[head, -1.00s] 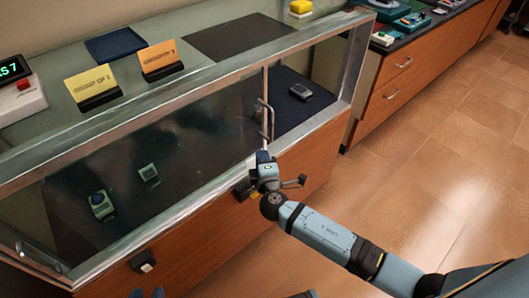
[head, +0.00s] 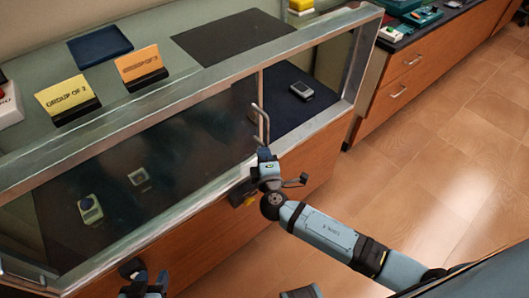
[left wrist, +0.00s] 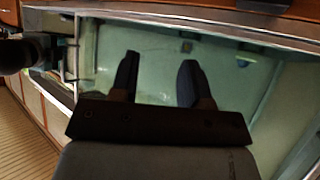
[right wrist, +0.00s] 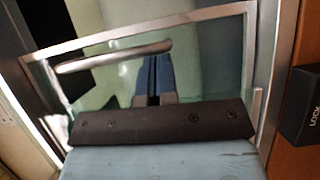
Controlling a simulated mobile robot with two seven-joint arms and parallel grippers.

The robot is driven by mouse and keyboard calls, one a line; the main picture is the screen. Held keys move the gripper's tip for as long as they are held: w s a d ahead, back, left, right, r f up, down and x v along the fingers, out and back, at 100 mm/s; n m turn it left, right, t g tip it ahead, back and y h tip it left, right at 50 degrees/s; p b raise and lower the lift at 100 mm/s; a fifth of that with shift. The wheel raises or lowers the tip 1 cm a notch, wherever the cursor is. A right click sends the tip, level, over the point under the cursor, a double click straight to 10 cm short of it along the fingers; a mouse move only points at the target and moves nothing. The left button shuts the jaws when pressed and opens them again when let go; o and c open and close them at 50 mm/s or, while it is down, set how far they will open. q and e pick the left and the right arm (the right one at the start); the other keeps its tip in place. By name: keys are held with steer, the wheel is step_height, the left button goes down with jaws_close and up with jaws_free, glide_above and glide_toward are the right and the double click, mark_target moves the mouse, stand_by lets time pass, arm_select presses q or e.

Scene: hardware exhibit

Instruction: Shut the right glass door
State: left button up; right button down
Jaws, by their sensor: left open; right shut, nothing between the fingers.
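The display case has a dark glass front; a glass panel (head: 190,135) covers its left and middle part. Its right end shows a dark mat and a small grey device, with no clear glass visible over it. A metal bar handle (head: 264,124) stands near the panel's right edge; the right wrist view also shows a bar handle (right wrist: 113,57) on a framed glass door (right wrist: 205,60). My left gripper (left wrist: 158,75) is open and empty before the glass, low in the head view (head: 145,283).
On the case top are a yellow card (head: 67,98), an orange card (head: 139,66) and a dark mat (head: 232,37). A dark lock block (right wrist: 302,118) sits right of the door in the right wrist view. Wooden drawers (head: 410,75) stand to the right; the floor (head: 420,150) there is clear.

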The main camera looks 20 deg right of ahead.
steer(key=shift+d, duration=0.1)
arm_select(q)
steer(key=w+d+t+b, duration=0.1)
steer(key=b, duration=0.4)
steer(key=d+t+h+b, duration=0.1)
steer(key=b, duration=0.4)
steer(key=shift+w+r, duration=0.35)
arm_select(e)
steer(key=w+d, duration=0.5)
steer(key=d, duration=0.9)
steer(key=w+d, duration=0.5)
steer(key=d, duration=0.9)
steer(key=w+d, duration=0.5)
steer(key=d, duration=1)
steer(key=shift+w+r, duration=0.2)
steer(key=shift+w, duration=0.1)
arm_select(q)
steer(key=shift+s+f, duration=0.1)
steer(key=shift+f, duration=0.1)
